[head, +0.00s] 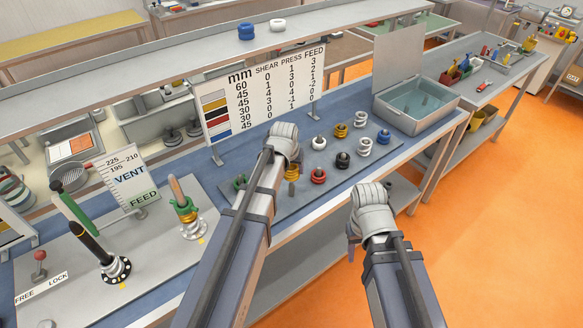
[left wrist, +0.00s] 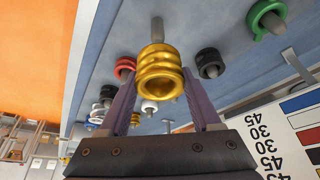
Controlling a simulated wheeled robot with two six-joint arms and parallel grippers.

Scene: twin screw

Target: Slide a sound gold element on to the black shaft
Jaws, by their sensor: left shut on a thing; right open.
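My left gripper (head: 290,168) is shut on a gold ribbed element (left wrist: 162,72), which sits between the two purple fingers in the left wrist view. A bare grey peg (left wrist: 157,28) shows just beyond this element; I cannot tell whether the element is clear of it. The black shaft (head: 90,242) stands tilted on a round flanged base at the left of the head view, well apart from my left gripper. Another gold element (head: 341,130) stands on the grey board. My right gripper (head: 355,225) is open and empty off the bench's front edge, its fingers mostly hidden.
The grey board (head: 325,190) carries red, black, white, silver, blue and green elements on pegs. A tan-tipped shaft (head: 175,188) with green and gold elements stands right of the black shaft. A chart (head: 262,95) stands behind the board.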

